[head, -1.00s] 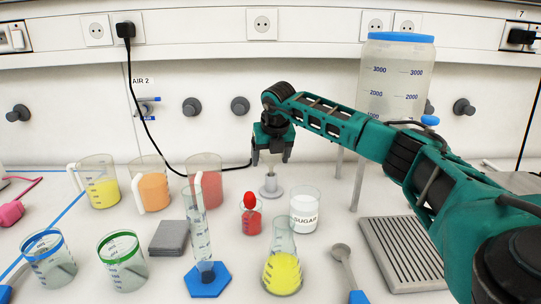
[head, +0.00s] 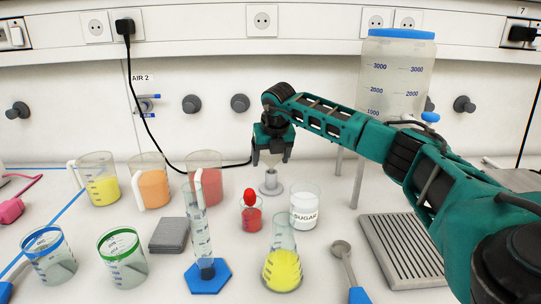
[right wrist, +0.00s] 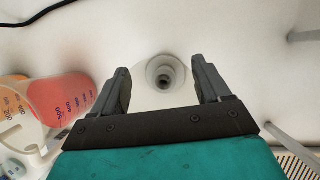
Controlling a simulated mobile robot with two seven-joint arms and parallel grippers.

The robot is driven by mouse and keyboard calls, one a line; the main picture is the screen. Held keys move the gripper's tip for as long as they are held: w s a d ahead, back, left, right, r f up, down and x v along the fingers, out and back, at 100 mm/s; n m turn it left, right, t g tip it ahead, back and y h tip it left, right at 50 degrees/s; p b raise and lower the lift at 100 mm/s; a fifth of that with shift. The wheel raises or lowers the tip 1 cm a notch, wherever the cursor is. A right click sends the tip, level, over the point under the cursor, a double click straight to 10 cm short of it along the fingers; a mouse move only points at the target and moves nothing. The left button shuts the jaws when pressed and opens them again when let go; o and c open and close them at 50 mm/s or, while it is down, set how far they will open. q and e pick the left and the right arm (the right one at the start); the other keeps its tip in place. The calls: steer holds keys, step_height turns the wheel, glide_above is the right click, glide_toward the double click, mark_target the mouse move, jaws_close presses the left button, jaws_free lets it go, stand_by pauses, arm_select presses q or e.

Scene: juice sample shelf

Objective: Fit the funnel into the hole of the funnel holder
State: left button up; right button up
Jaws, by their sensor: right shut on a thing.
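The funnel holder (head: 270,188) is a small grey stand with a flat round base and a short upright tube, in mid-table in the head view. My right gripper (head: 272,158) points down just above it. Its fingers are apart in the right wrist view (right wrist: 163,85) and shut on the funnel (right wrist: 150,98), which is pale and hard to make out against the white table. The round rim and dark hole of the holder (right wrist: 165,76) show between the fingertips. I cannot tell whether the funnel touches the holder. My left gripper is out of view.
A red-filled beaker (head: 206,182) stands left of the holder. A sugar beaker (head: 305,210), a small red bottle (head: 251,215) and a yellow flask (head: 283,268) stand in front. A large tank (head: 395,75) on legs is at right.

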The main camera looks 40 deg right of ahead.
steer(key=shift+f+b, duration=0.4)
steer(key=shift+f, duration=0.4)
steer(key=o, duration=1.1)
steer(key=shift+v, duration=6.5)
